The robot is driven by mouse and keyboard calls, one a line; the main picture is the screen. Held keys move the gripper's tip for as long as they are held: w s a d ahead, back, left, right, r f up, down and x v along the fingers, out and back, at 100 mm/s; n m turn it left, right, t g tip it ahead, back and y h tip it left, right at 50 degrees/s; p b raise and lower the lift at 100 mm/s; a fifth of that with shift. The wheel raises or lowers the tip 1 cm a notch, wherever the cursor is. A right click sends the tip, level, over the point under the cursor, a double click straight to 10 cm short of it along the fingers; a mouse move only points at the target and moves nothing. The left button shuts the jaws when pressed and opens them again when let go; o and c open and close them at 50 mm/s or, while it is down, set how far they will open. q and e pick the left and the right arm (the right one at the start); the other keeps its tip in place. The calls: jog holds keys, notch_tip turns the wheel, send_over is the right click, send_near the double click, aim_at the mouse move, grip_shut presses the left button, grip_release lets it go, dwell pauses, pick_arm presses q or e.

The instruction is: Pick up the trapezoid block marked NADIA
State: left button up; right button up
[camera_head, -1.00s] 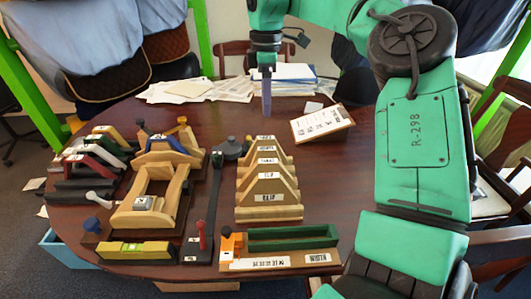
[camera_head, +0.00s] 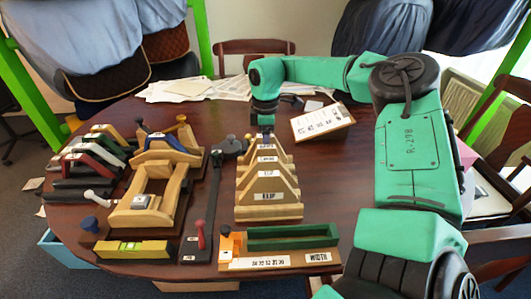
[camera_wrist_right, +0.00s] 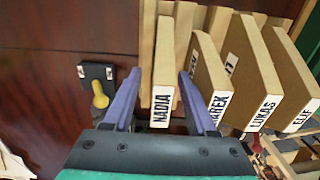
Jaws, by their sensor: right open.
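The NADIA block (camera_wrist_right: 165,60) is a pale wooden piece with a white label in the right wrist view. It stands first in a row of similar labelled blocks. My right gripper (camera_wrist_right: 160,74) is open, with one purple finger on each side of the block. I cannot tell whether either finger touches it. In the head view my right gripper (camera_head: 266,129) points down at the far end of the wooden row, where its fingers and the far block are mostly hidden. My left gripper is not in view.
Beside NADIA stand blocks marked AREK (camera_wrist_right: 211,82), LUKAS (camera_wrist_right: 256,83) and ELIF (camera_wrist_right: 292,80). A small dark piece with a yellow knob (camera_wrist_right: 98,92) lies left of the gripper.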

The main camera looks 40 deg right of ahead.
grip_shut()
jog(key=shift+r, duration=0.15)
